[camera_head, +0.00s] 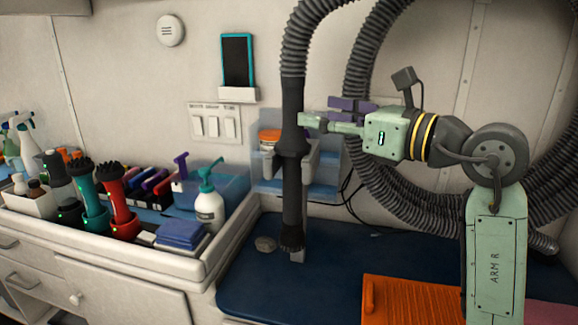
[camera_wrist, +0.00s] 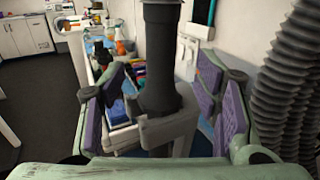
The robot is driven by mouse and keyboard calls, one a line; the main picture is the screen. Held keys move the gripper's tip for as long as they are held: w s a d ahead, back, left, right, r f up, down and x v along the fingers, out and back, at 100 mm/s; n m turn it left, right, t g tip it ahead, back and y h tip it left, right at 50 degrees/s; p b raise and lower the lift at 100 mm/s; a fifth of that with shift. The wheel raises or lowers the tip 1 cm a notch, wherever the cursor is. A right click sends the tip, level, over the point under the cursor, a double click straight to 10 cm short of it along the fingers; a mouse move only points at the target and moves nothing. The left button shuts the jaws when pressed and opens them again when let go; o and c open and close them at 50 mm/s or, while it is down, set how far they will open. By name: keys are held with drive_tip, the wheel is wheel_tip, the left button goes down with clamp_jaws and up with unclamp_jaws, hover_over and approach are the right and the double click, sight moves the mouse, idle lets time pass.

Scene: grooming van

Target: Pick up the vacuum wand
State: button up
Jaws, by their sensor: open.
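The vacuum wand (camera_head: 291,190) is a dark, upright tube with a thicker collar and a ribbed hose running up from its top. Its lower end is close to the blue mat. In the wrist view the wand (camera_wrist: 160,75) stands between the purple-padded fingers of my gripper (camera_wrist: 163,112), one on each side, with gaps visible. A light grey clip-like piece crosses the wand low in that view. In the head view my gripper (camera_head: 318,122) reaches from the right to the wand's upper part; the wand and pale green links partly hide the fingers.
A ribbed hose (camera_head: 365,150) loops behind my arm. An orange ridged tray (camera_head: 405,300) lies on the blue mat (camera_head: 255,290). At left a counter tray holds spray bottles, a red tool (camera_head: 118,205), a teal tool and a white pump bottle (camera_head: 209,208). Shelves stand behind the wand.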

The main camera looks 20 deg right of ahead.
sight(302, 108)
drive_tip(key=shift+x, duration=1)
drive_tip(key=p+x, duration=0.2)
drive_tip(key=x, duration=0.2)
drive_tip(key=shift+w+r, duration=0.15)
drive_tip(key=shift+r, duration=0.05)
drive_tip(key=shift+w+a+f+p, duration=0.1)
drive_tip(key=shift+w+a+p, duration=0.25)
drive_tip(key=shift+w, duration=0.25)
drive_tip(key=shift+d, duration=0.1)
drive_tip(key=shift+c, duration=0.3)
clamp_jaws()
